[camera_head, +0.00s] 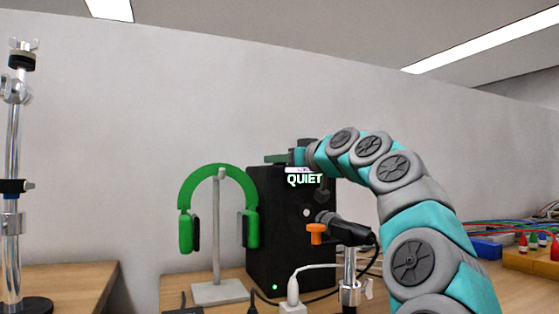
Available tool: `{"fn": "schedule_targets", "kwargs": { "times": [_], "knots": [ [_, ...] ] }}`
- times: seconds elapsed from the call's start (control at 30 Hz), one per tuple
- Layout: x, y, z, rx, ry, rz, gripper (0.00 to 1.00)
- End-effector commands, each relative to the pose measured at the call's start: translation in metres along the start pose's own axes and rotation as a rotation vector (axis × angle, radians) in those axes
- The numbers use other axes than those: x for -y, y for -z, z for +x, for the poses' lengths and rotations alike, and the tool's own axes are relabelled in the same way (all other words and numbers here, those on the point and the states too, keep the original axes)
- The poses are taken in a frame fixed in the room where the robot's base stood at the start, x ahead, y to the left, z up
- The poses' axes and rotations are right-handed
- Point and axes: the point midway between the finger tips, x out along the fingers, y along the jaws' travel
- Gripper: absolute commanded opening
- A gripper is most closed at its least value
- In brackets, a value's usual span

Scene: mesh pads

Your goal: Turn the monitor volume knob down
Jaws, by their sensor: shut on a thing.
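The monitor is a tall black speaker box (268,240) standing on the wooden desk, with a lit white "QUIET" sign near the top of its front and a small green light low down. My gripper (294,158) reaches in from the right and is at the monitor's top edge, just above the sign. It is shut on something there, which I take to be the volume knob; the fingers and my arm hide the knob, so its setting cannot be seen. A flat dark green piece (275,158) shows just left of the gripper.
Green headphones (219,172) hang on a grey stand left of the monitor. A dark microphone with an orange part (316,233) stands in front of it, below my arm. White plugs and cables (293,291) lie in front. A chrome stand (13,180) is at far left.

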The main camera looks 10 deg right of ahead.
Motion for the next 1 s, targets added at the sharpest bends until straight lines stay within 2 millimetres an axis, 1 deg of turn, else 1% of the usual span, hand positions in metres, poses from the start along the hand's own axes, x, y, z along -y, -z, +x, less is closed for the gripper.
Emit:
{"fn": "schedule_targets", "kwargs": {
  "times": [0.6,0.63,0.8,0.9,1.0],
  "knots": [
    [0.0,0.0026,-0.0012,-0.004,0.02,0.0,0.0],
    [0.0,0.0027,-0.0012,-0.004,0.02,0.0,0.4],
    [-0.0001,0.0021,-0.0009,-0.003,0.02,0.0,0.59],
    [0.0,0.0016,-0.0007,-0.003,0.021,0.0,0.69],
    [-0.0001,0.0013,-0.0006,-0.002,0.021,0.0,0.69]
  ]
}}
